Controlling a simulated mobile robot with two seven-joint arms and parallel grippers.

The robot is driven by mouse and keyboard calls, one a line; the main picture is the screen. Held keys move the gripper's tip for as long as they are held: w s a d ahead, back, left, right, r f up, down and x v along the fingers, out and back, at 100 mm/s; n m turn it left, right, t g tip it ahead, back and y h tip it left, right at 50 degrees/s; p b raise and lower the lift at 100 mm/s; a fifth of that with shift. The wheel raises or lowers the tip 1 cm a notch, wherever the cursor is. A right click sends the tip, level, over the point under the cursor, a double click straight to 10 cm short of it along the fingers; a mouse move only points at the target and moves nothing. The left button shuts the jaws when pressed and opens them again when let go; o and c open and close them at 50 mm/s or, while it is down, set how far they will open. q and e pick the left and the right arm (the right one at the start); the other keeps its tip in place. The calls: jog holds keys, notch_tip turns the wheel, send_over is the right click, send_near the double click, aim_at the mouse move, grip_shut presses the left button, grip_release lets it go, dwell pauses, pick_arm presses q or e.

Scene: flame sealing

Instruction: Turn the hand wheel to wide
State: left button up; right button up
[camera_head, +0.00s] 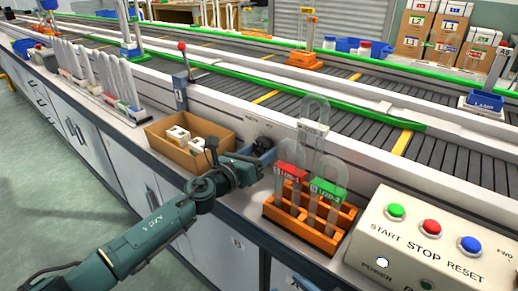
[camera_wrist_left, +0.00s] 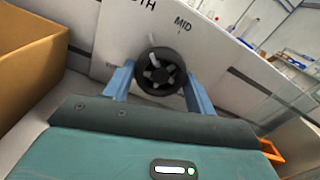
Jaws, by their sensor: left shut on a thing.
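The hand wheel (camera_wrist_left: 160,74) is a dark, spoked knob on the white front panel of the conveyor. In the head view the wheel (camera_head: 264,143) shows just beyond my left gripper (camera_head: 258,156). In the left wrist view the two blue fingers of my left gripper (camera_wrist_left: 160,88) stand on either side of the wheel and are shut on it. The label MID shows above and to the right of the wheel, and letters ending in TH show above it. The wide mark cannot be made out. My right gripper is not in view.
A cardboard box (camera_head: 190,144) with white parts stands left of the wheel. Further right is a white control box (camera_head: 420,245) with coloured buttons. A red-knobbed lever (camera_head: 184,62) rises behind the cardboard box.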

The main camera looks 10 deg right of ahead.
pick_arm(q)
jog(key=shift+r+n+p, duration=0.1)
jog(key=shift+n+p, duration=0.25)
jog(key=shift+n, duration=0.65)
jog(key=n+p, duration=0.1)
jog(key=n, duration=0.1)
jog(key=shift+n, duration=0.3)
jog(key=n+p, duration=0.3)
jog(key=n, duration=0.3)
jog(key=shift+r, duration=0.15)
jog(key=shift+n, duration=0.6)
jog(key=shift+n+p, duration=0.55)
jog(key=shift+n, duration=0.15)
jog(key=shift+n+p, duration=0.35)
jog(key=shift+n, duration=0.55)
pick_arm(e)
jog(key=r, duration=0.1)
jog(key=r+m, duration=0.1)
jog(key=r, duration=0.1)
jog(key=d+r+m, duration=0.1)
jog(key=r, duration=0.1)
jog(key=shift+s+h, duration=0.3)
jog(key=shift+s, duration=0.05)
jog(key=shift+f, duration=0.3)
